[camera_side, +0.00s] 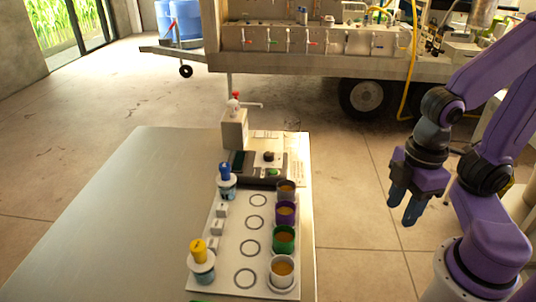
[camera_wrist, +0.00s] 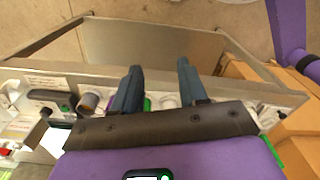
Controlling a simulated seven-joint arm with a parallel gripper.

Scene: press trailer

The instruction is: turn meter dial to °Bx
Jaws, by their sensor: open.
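The meter (camera_side: 259,168) is a dark flat box with a small screen, a green button and a round black dial (camera_side: 268,157), standing at the far end of the metal table. The dial's setting and the °Bx mark are too small to read. My gripper (camera_side: 402,208) hangs to the right of the table, apart from the meter, its dark blue fingers pointing down, open and empty. In the wrist view, the open fingers (camera_wrist: 159,68) show over the table's edge. A dark unit with a green button, apparently the meter (camera_wrist: 50,98), lies to their left.
A white tray (camera_side: 231,262) holds several juice cups, printed rings, a blue-capped bottle (camera_side: 226,181) and a yellow-capped bottle (camera_side: 201,263). A red-topped dispenser (camera_side: 235,127) stands behind the meter. The table's left half (camera_side: 135,220) is bare. A trailer (camera_side: 290,65) stands behind.

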